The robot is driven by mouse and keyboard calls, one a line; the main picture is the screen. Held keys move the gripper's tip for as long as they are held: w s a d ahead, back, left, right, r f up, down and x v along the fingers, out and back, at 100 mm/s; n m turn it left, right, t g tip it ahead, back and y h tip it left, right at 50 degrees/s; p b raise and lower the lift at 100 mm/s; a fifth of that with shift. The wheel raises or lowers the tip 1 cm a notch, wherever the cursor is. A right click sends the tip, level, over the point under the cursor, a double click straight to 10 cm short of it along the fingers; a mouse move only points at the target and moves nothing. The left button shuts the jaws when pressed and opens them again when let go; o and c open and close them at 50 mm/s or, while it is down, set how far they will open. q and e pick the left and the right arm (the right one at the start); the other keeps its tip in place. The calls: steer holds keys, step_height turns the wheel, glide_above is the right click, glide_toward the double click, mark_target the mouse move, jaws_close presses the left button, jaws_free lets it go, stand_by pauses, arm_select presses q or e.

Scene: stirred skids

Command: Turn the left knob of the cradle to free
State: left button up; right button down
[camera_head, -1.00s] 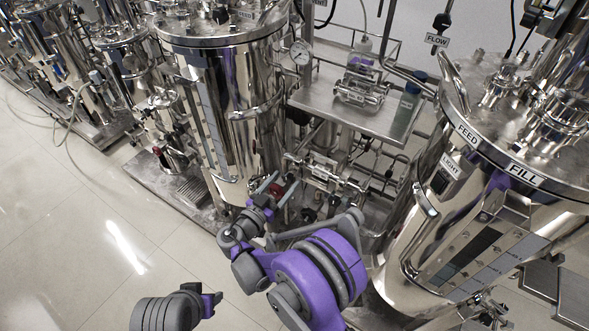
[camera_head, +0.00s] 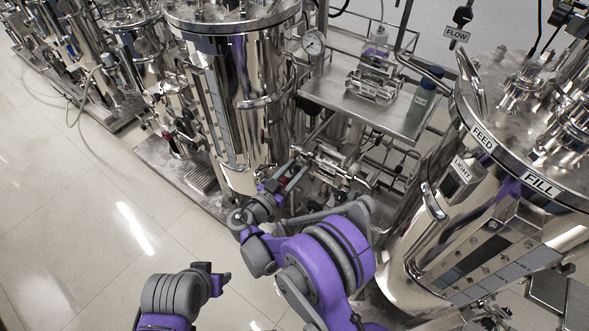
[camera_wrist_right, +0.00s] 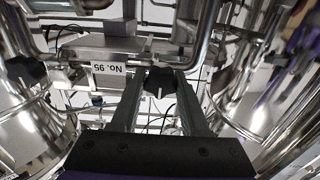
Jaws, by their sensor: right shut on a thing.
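The cradle (camera_head: 330,165) appears to be the small metal assembly low between the two large vessels, though the view from my head is cluttered. My right gripper (camera_head: 284,182) is at its left end. In the right wrist view, the two fingers of my right gripper (camera_wrist_right: 159,95) are closed around a dark knob (camera_wrist_right: 159,80), in front of a metal block with an upside-down "No. 95" label (camera_wrist_right: 108,69). The knob's marking and exact angle are not readable. My left gripper (camera_head: 217,279) hangs over the floor, away from everything; its finger gap is unclear.
A large vessel with FEED and FILL labels (camera_head: 541,184) stands close right, another vessel (camera_head: 235,100) behind left. Open tile floor (camera_head: 85,235) lies left.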

steer(key=shift+n, duration=0.4)
steer(key=n+b, duration=0.1)
steer(key=n, duration=0.3)
steer(key=shift+n+b, duration=0.3)
steer(key=shift+b, duration=0.1)
steer(key=n+b, duration=0.1)
steer(key=n, duration=0.4)
steer(key=shift+w+a+f, duration=0.1)
steer(key=n+b, duration=0.1)
steer(key=n, duration=0.4)
steer(key=shift+f+n, duration=0.1)
steer(key=shift+n, duration=0.3)
steer(key=n+b, duration=0.1)
steer(key=n, duration=0.4)
steer(key=shift+n, duration=0.4)
steer(key=shift+c, duration=2.1)
jaws_free()
